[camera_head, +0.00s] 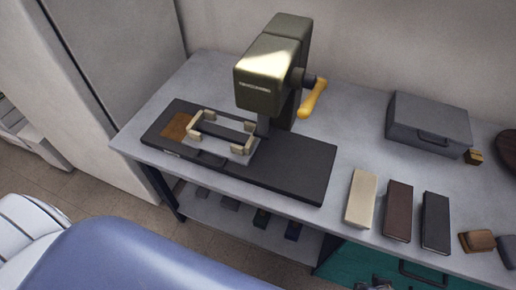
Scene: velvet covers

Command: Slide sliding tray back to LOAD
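The sliding tray (240,157) is a light plate with cream corner blocks, and a dark flat piece lies between them. It sits on a long dark base (300,173), left of the press head. A brown patch (178,126) shows on the base just left of the tray. A dark handle (209,159) is at the tray's front edge. The olive press (268,70) stands behind the base, with its yellow lever (312,98) on the right. My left gripper is not in view. A small grey part at the bottom edge may be my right gripper (376,284); its fingers cannot be made out.
On the grey bench (338,150), cream (361,198), brown (398,210) and black (435,222) blocks stand right of the base. A grey case (428,124) is behind them. Small brown items are at far right. A lower shelf (235,215) holds small dark blocks.

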